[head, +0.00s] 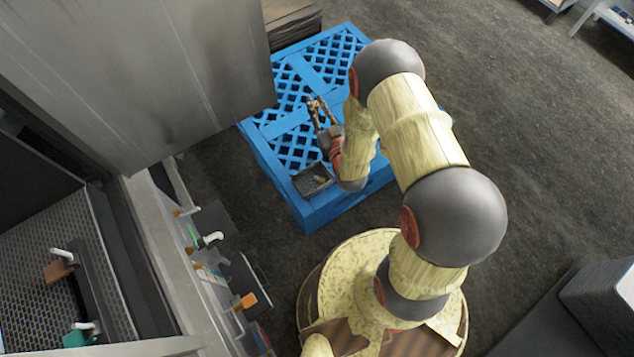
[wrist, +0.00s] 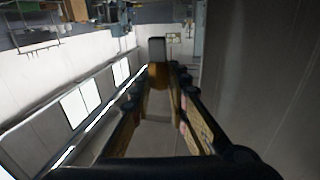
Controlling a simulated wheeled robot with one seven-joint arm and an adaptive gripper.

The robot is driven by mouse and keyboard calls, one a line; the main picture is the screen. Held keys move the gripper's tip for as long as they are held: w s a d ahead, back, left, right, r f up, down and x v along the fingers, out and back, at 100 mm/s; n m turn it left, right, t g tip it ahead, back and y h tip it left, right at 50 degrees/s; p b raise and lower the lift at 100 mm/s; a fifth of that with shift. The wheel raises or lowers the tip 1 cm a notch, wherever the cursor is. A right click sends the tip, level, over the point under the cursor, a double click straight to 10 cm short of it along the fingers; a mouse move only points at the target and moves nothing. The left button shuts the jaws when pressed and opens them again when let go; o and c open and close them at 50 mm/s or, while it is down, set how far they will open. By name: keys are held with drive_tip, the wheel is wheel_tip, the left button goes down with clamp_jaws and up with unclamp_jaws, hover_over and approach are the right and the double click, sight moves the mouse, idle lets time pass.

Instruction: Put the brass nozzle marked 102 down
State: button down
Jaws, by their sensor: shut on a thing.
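In the wrist view, the brass nozzle (wrist: 158,76) is between my fingertips, brassy in its lower part with a grey block-like end above. No marking can be read on it. My gripper (wrist: 157,84) is shut on it, with one finger on each side. In the head view my gripper (head: 317,104) is over the blue pallet (head: 263,152), pointing toward the picture's top left. The nozzle is too small there to tell from the fingertips. A small dark tray (head: 300,187) lies at the pallet's near edge, below my gripper in the picture, with something small and yellowish inside.
A large grey panel (head: 140,70) stands left of the pallet and hides its left part. Brown sheets (head: 291,22) lie at its far end. A machine with a mesh floor (head: 35,240) and small parts (head: 245,302) is at lower left. Bare floor (head: 530,140) is at right.

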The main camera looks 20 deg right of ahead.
wheel_tip(320, 180, down, 18)
drive_tip(key=s+n+y+b, duration=0.2)
drive_tip(key=s+y, duration=0.1)
drive_tip(key=s+a+f+n+g+y+b, duration=0.1)
drive_tip(key=s+f+y, duration=0.1)
drive_tip(key=s+f, duration=0.45)
drive_tip(key=s+a+f+n+g+y+b, duration=0.15)
drive_tip(key=s+f, duration=0.25)
drive_tip(key=f, duration=0.6)
drive_tip(key=b, duration=0.7)
hover_over(314, 181)
drive_tip(key=shift+m+t, duration=0.25)
drive_tip(key=shift+t, duration=0.1)
wheel_tip(314, 181, down, 13)
drive_tip(key=shift+d, duration=0.1)
drive_tip(key=shift+s, duration=0.1)
drive_tip(key=shift+f+b, duration=0.55)
